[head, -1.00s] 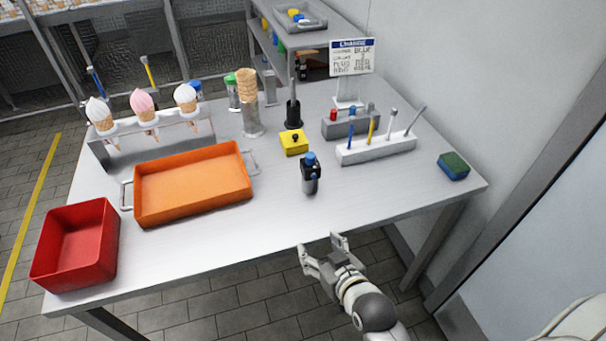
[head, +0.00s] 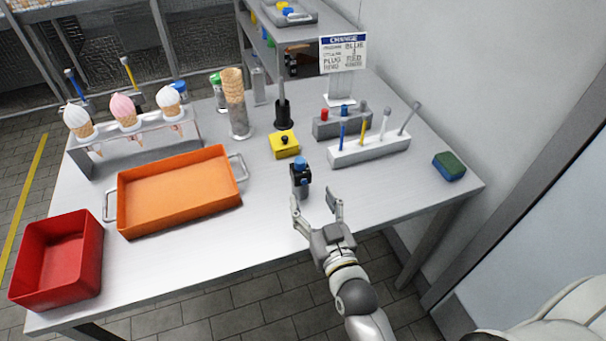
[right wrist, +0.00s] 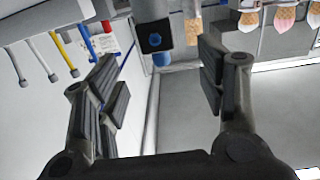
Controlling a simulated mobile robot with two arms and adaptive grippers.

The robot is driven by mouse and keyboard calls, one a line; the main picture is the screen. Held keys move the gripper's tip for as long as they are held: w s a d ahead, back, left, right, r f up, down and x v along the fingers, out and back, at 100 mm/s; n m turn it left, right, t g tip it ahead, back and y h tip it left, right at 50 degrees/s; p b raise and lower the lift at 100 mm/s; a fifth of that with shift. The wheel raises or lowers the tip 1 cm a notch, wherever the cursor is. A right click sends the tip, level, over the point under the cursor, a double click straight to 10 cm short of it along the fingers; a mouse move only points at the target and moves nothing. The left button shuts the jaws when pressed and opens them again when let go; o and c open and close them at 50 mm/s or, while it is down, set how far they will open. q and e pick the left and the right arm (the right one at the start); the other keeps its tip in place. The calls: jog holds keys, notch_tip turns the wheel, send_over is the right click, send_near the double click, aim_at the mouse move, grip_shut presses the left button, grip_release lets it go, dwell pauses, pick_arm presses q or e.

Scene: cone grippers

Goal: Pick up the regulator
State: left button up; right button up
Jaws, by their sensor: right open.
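The regulator (head: 301,180), a small dark body with a blue knob on top, stands upright near the front middle of the table. In the right wrist view the regulator (right wrist: 155,36) shows at the top centre, beyond the gap between the fingertips. My right gripper (head: 318,205) is open at the table's front edge, just in front of the regulator and slightly right of it. Its fingers (right wrist: 158,80) are wide apart with nothing between them. The left gripper is not in view.
An orange tray (head: 180,221) and a red bin (head: 88,262) lie left. A yellow block (head: 285,149) with a black knob sits behind the regulator. A white tool rack (head: 372,153) and a green-blue sponge (head: 449,166) are right. The table between rack and front edge is clear.

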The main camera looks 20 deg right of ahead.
aim_at(303, 175)
jog(key=w, duration=0.4)
jog(key=shift+w+r+p, duration=0.3)
jog(key=shift+w, duration=0.1)
jog(key=shift+w+d+f+p, duration=0.1)
jog(key=shift+w+p, duration=0.2)
jog(key=shift+w, duration=1.25)
jog(key=shift+w+d+f+p, duration=0.1)
jog(key=shift+w+p, duration=0.15)
jog(key=shift+w, duration=1.25)
jog(key=shift+r, duration=0.1)
jog(key=c, duration=1.4)
jog(key=shift+o, duration=0.2)
jog(key=shift+r, duration=0.15)
